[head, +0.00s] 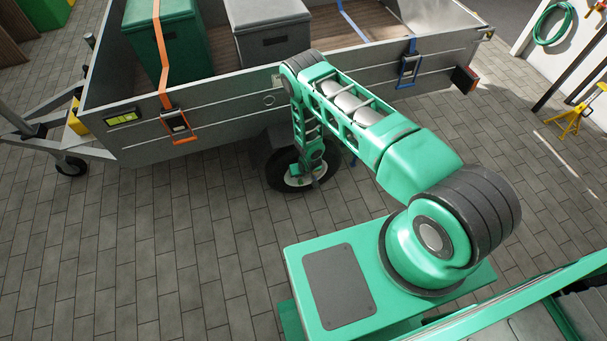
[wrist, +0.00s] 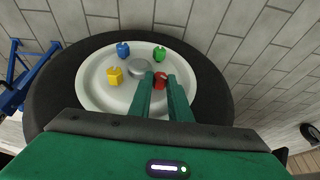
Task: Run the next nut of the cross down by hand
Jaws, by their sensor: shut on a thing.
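The trailer wheel, a black tyre with a white rim, shows in the head view (head: 279,178) below the trailer side, partly hidden by my arm. In the wrist view the white rim (wrist: 95,88) carries a yellow nut (wrist: 114,76), a blue nut (wrist: 123,50), a green nut (wrist: 159,53) and a red nut (wrist: 160,80) around a grey centre cap (wrist: 138,67). My gripper (wrist: 161,78) has its two fingers on either side of the red nut and is shut on it. How far each nut is screwed in I cannot tell.
A blue metal frame (wrist: 18,78) stands beside the tyre in the wrist view. The grey trailer (head: 210,118) carries a green box (head: 178,45) and a grey box (head: 270,40), with an orange strap (head: 162,55) over the green one. Paving left of the wheel is clear.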

